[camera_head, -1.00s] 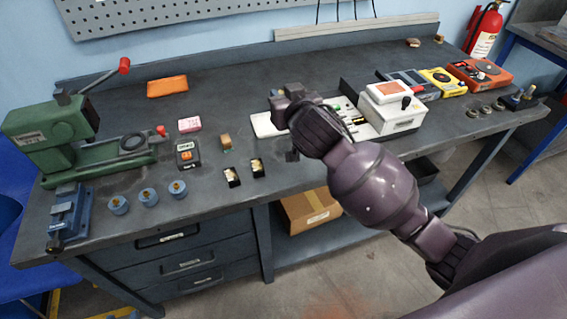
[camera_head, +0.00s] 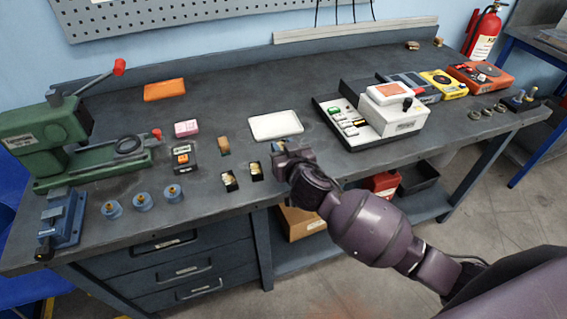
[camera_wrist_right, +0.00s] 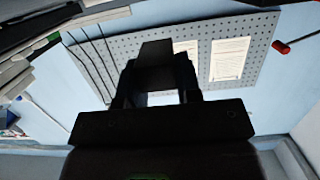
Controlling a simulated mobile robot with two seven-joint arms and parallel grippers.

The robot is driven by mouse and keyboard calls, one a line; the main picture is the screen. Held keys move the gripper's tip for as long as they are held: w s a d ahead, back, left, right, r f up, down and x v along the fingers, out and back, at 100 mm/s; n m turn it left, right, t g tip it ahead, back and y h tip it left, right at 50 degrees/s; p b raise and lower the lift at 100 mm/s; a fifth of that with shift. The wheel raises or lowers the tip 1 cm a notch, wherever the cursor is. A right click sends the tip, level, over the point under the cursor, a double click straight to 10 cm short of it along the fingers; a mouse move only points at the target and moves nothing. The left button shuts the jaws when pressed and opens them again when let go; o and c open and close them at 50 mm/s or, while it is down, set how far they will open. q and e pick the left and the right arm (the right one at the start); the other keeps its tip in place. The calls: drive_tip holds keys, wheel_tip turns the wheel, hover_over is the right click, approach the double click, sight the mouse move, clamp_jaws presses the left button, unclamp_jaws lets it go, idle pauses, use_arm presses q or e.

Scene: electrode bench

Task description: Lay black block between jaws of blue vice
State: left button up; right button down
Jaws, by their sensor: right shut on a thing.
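The blue vice (camera_head: 66,217) stands at the front left corner of the bench, with a dark handle at its near end. My right gripper (camera_head: 280,152) is over the front part of the bench, right of the vice and well apart from it. In the right wrist view my right gripper (camera_wrist_right: 158,85) is shut on a dark block, the black block (camera_wrist_right: 156,51), which shows at the fingertips. In the head view the block cannot be made out clearly behind the gripper and wrist. My left gripper is in neither view.
Several blue round pieces (camera_head: 143,201) stand right of the vice, below the green press (camera_head: 50,140). Two small black-and-gold pieces (camera_head: 229,181), a black device (camera_head: 182,159) and a brass block (camera_head: 223,146) lie between vice and gripper. A white tray (camera_head: 276,126) is behind the gripper.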

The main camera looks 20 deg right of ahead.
drive_tip(key=shift+f+b, duration=0.35)
drive_tip(key=shift+f, duration=2.05)
drive_tip(key=shift+r, duration=0.1)
drive_tip(key=shift+f, duration=0.25)
drive_tip(key=c, duration=0.8)
unclamp_jaws()
